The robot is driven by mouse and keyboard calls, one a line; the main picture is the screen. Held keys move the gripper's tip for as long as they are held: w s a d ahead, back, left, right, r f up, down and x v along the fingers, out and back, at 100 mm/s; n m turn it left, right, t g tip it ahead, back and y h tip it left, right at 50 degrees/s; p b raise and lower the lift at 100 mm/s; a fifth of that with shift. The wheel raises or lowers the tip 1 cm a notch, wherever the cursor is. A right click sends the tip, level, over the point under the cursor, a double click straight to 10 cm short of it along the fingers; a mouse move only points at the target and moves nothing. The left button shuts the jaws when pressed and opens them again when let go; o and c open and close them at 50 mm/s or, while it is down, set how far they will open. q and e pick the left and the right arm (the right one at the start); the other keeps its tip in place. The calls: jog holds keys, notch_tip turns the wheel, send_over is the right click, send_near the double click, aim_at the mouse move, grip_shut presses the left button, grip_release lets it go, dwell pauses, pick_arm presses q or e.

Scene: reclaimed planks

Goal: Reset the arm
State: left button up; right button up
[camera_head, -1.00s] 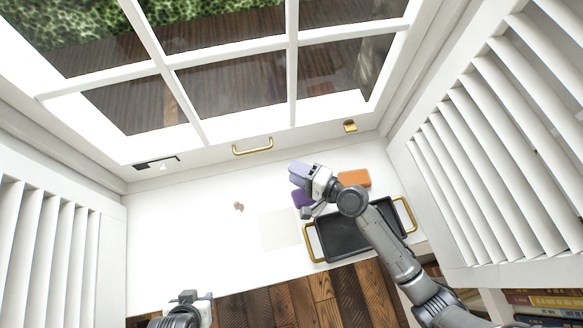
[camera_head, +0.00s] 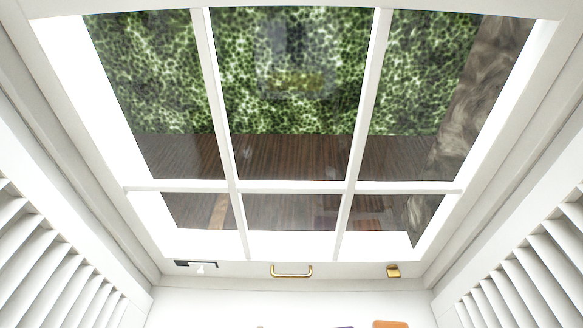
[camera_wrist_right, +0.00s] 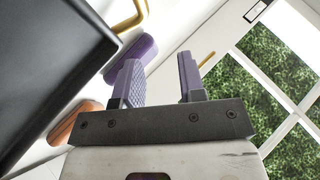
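My right gripper (camera_wrist_right: 160,82) shows in the right wrist view with its two purple-grey fingers apart and nothing between them. A purple block (camera_wrist_right: 144,47) lies behind its left finger in that view; I cannot tell whether they touch. In the head view neither gripper can be made out. Small dark slivers at the bottom edge there are too cut off to identify.
The right wrist view shows a black tray (camera_wrist_right: 45,50) with gold handles and an orange block (camera_wrist_right: 70,125) beside it. The orange block's top also shows in the head view (camera_head: 390,324). A white-framed window (camera_head: 290,188) with a gold handle (camera_head: 291,271) and louvred shutters surround the white sill.

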jog(key=s+d+r+n+g+h+p, duration=0.2)
jog(key=s+d+r+n+g+h, duration=0.15)
jog(key=s+d+h, duration=0.55)
notch_tip(320, 180, up, 37)
jog(key=s+y+p, duration=0.1)
jog(key=s+p, duration=0.1)
jog(key=p, duration=3.5)
jog(key=shift+s+d+y, duration=0.35)
jog(key=shift+d+y, duration=0.05)
